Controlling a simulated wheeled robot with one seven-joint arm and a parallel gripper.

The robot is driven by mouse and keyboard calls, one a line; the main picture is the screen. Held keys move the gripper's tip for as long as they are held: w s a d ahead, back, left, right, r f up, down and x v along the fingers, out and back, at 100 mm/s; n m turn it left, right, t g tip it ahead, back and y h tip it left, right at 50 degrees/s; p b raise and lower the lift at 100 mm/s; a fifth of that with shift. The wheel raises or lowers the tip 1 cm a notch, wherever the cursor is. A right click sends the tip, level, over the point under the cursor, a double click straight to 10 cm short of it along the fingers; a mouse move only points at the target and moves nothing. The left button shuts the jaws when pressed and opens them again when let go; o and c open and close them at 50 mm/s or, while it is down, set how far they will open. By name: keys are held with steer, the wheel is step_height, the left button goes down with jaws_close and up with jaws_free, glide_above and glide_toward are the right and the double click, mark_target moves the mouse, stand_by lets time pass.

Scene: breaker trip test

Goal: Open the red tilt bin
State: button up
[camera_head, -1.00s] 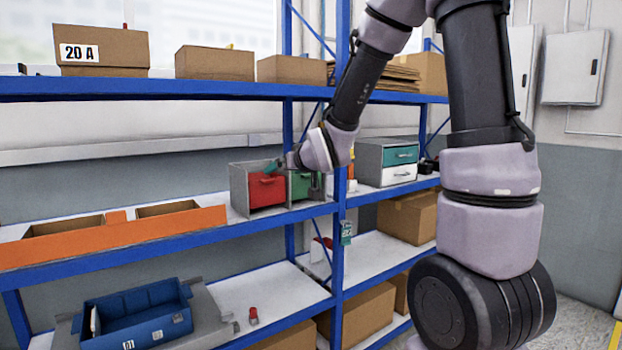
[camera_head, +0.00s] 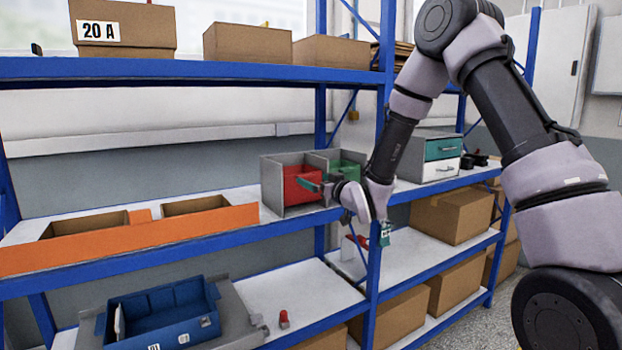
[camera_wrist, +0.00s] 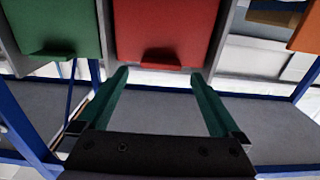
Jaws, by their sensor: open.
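The red tilt bin (camera_head: 301,184) sits in a grey housing on the middle shelf, beside a green bin (camera_head: 345,170). In the wrist view the red bin's front (camera_wrist: 166,30) looks upright, with a red lip handle (camera_wrist: 161,58) at its edge nearest my gripper. My gripper (camera_head: 318,183) is in front of the red bin in the head view and hides part of it. In the wrist view my gripper (camera_wrist: 158,78) is open and empty, its two green fingers spread on either side of the handle. I cannot tell whether they touch the bin.
The green bin also shows at left in the wrist view (camera_wrist: 52,28). An orange-fronted tray (camera_head: 130,240) lies left on the same shelf. A grey drawer unit (camera_head: 432,157) stands right, past a blue upright (camera_head: 376,265). A blue bin (camera_head: 162,315) sits below.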

mark_target(308, 177)
steer(key=shift+x, duration=2.05)
jaws_close()
